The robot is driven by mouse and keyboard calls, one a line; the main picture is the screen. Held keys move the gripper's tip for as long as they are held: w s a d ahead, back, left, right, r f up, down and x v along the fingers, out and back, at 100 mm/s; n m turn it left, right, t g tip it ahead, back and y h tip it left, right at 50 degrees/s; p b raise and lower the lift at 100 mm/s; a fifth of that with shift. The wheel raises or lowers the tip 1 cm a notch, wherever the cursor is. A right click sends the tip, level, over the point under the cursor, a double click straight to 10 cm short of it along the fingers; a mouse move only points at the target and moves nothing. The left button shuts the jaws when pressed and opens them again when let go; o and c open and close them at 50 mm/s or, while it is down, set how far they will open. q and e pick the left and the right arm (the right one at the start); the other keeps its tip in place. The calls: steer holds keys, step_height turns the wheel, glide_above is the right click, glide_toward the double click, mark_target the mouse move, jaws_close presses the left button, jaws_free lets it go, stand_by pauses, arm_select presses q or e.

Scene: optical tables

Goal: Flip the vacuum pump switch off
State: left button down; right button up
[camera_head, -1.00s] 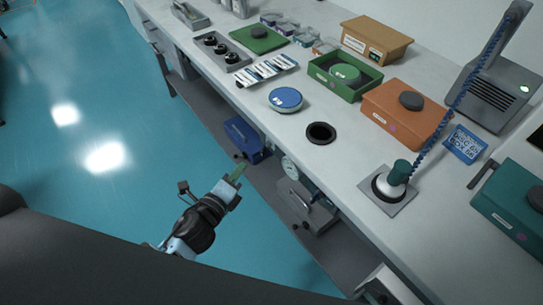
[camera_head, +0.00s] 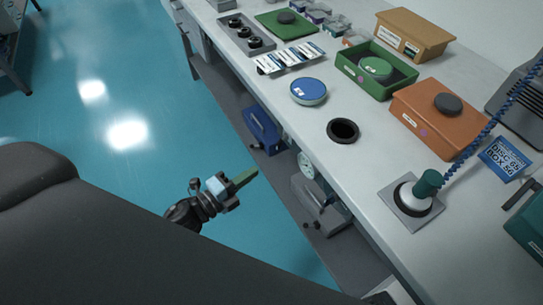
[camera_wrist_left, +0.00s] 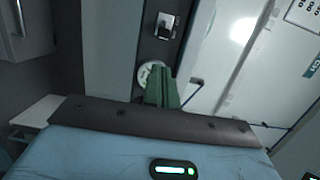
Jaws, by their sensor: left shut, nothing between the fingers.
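My left gripper (camera_head: 246,177) has green fingers that are shut and empty. It is held out over the floor, left of the bench's lower shelf and apart from the equipment there. A grey machine (camera_head: 318,205), which looks like the vacuum pump, sits under the bench, with a round white gauge (camera_head: 306,165) by it. In the left wrist view the shut fingers (camera_wrist_left: 162,90) partly cover the round gauge (camera_wrist_left: 145,76). A small box with a dark lever (camera_wrist_left: 166,25), probably the switch, shows beyond it. I cannot tell the lever's position. My right gripper is out of view.
A blue box (camera_head: 262,130) stands under the bench. The bench edge overhangs the shelf. On top are a blue disc (camera_head: 308,91), a black ring (camera_head: 342,130), an orange box (camera_head: 435,118) and a green tray (camera_head: 352,75). The teal floor (camera_head: 130,180) at left is clear.

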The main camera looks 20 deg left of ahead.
mark_target(279, 144)
arm_select(q)
steer(key=shift+p+x, duration=0.35)
steer(key=shift+x, duration=4.65)
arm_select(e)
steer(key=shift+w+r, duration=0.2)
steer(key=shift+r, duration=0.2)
